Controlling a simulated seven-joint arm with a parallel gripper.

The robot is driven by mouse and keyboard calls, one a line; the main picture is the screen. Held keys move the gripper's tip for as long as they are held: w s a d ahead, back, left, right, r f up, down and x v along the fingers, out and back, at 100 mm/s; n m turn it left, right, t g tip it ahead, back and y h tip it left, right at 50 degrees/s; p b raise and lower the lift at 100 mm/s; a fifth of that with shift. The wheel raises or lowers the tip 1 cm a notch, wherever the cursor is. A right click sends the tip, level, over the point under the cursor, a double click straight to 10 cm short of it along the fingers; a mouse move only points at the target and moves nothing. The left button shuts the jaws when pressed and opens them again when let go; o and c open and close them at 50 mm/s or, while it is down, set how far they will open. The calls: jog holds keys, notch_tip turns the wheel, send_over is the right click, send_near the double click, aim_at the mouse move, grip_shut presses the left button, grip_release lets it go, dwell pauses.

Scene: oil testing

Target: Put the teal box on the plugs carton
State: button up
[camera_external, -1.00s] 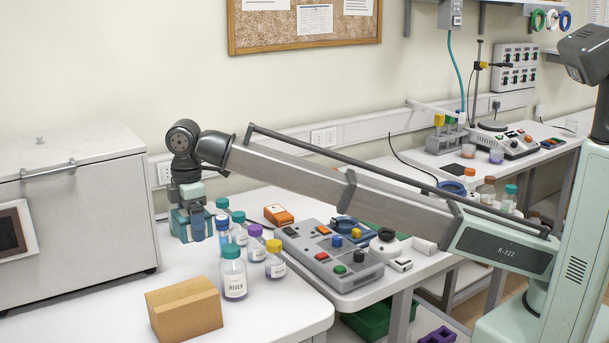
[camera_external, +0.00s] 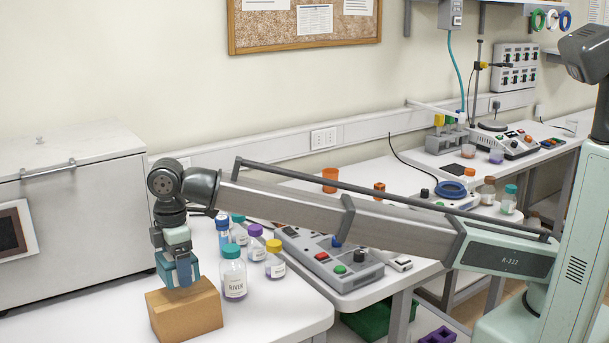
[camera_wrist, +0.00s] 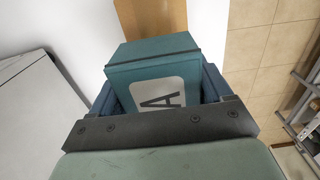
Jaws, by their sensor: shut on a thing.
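The teal box (camera_wrist: 152,62), with a white label marked A, is held between the two dark blue fingers of my gripper (camera_wrist: 158,90). In the external view my gripper (camera_external: 180,270) is shut on the box (camera_external: 163,268) and points down. The plugs carton (camera_external: 187,314), a plain brown box, stands on the near part of the white table. The held box is over the back part of the carton's top; I cannot tell whether they touch. In the wrist view the carton (camera_wrist: 150,14) shows partly behind the teal box.
Several bottles, among them a teal-capped one (camera_external: 233,276), stand close to the right of the carton. A grey control panel (camera_external: 325,259) lies beyond them. A large white cabinet (camera_external: 75,215) is at the left. The table's front edge is close to the carton.

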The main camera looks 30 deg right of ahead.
jog(key=shift+f, duration=1.8)
jog(key=shift+f, duration=0.2)
jog(key=o, duration=1)
jog(key=shift+r, duration=0.1)
notch_tip(320, 180, up, 12)
jog(key=shift+r, duration=0.1)
